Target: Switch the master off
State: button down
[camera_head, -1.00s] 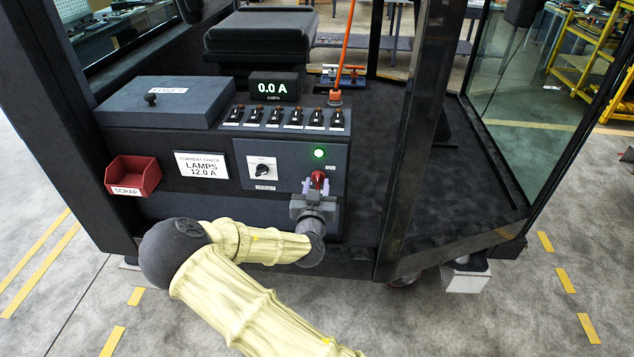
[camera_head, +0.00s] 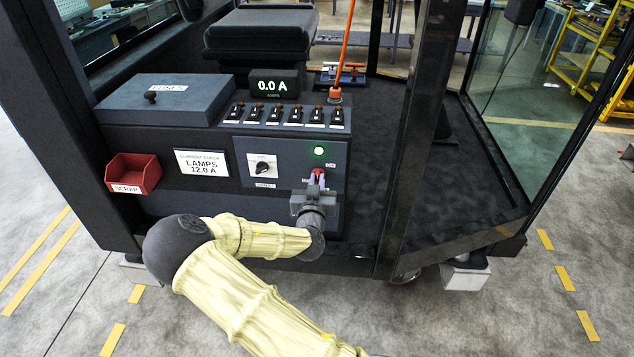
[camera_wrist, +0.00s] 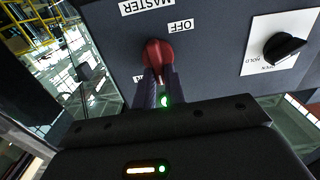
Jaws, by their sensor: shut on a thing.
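The master switch has a red handle (camera_head: 318,175), low on the right of the cab's dark control panel, below a lit green lamp (camera_head: 319,151). The handle also shows in the wrist view (camera_wrist: 157,52), with the MASTER label (camera_wrist: 146,6) and OFF label (camera_wrist: 181,27) beside it. A second small label at the handle's lower left is mostly hidden by a finger. My gripper (camera_head: 315,187) is shut on the red handle; in the wrist view its two fingers (camera_wrist: 158,82) reach up to it from below. The handle's exact setting is hard to tell.
A black rotary knob (camera_head: 263,168) sits left of the switch. A row of toggle switches (camera_head: 286,115) and a display (camera_head: 274,86) reading 0.0 A are above. A red scrap bin (camera_head: 133,174) hangs at left. A dark cab post (camera_head: 412,150) stands right of my gripper.

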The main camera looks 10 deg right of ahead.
jog(key=shift+w+a+f+n+b, duration=0.1)
jog(key=shift+a+f+n+b, duration=0.15)
jog(key=shift+n, duration=2.7)
jog(key=shift+w+a+f+n+b, duration=0.15)
jog(key=shift+n+b, duration=0.25)
jog(key=shift+n, duration=2.5)
jog(key=shift+s+a+f+n+b, duration=0.1)
jog(key=shift+a+f+n+b, duration=0.2)
jog(key=shift+n, duration=2.65)
jog(key=c, duration=1.5)
grip_release()
jog(key=shift+w, duration=0.1)
jog(key=shift+o, duration=0.2)
